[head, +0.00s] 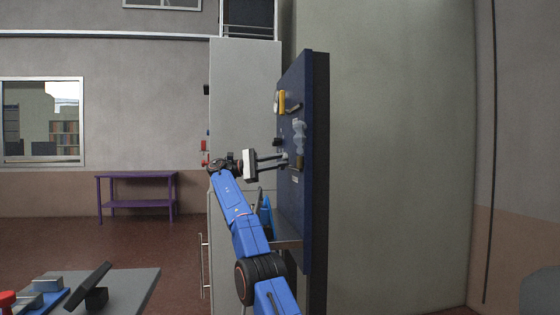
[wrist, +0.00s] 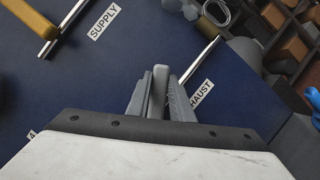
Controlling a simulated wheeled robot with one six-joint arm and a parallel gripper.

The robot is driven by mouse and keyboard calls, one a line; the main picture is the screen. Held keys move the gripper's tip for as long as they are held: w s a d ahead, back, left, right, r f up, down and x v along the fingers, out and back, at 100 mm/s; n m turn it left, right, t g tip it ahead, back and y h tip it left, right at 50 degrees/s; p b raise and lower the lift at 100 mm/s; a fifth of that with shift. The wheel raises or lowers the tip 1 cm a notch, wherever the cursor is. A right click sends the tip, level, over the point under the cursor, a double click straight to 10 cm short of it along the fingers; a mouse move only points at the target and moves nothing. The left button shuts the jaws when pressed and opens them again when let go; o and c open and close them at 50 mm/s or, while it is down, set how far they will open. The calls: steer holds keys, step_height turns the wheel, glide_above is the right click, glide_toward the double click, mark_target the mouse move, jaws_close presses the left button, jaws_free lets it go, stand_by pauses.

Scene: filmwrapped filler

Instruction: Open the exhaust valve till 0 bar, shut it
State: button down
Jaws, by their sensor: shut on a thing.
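The exhaust valve's grey lever (wrist: 159,86) stands between my gripper's fingers in the wrist view, beside the partly covered EXHAUST label (wrist: 201,94). My gripper (wrist: 160,100) is shut on that lever. In the head view my gripper (head: 285,160) reaches the face of the dark blue panel (head: 310,200); the lever is too small to make out there. The yellow supply lever (wrist: 32,18) is at the upper left of the wrist view, near the SUPPLY label (wrist: 104,20). A pale round gauge (head: 276,102) sits high on the panel; its reading cannot be told.
A metal rod (wrist: 200,58) runs close to the right finger. Grey fittings (wrist: 225,16) and a shelf of brown boxes (wrist: 290,48) lie at the upper right. A grey table (head: 130,285) stands at lower left, and a purple table (head: 137,177) at the far wall.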

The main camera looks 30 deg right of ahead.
steer(key=shift+f, duration=0.15)
stand_by(0.5)
steer(key=c, duration=1.6)
jaws_free()
steer(key=shift+a, duration=0.1)
steer(key=shift+o, duration=0.2)
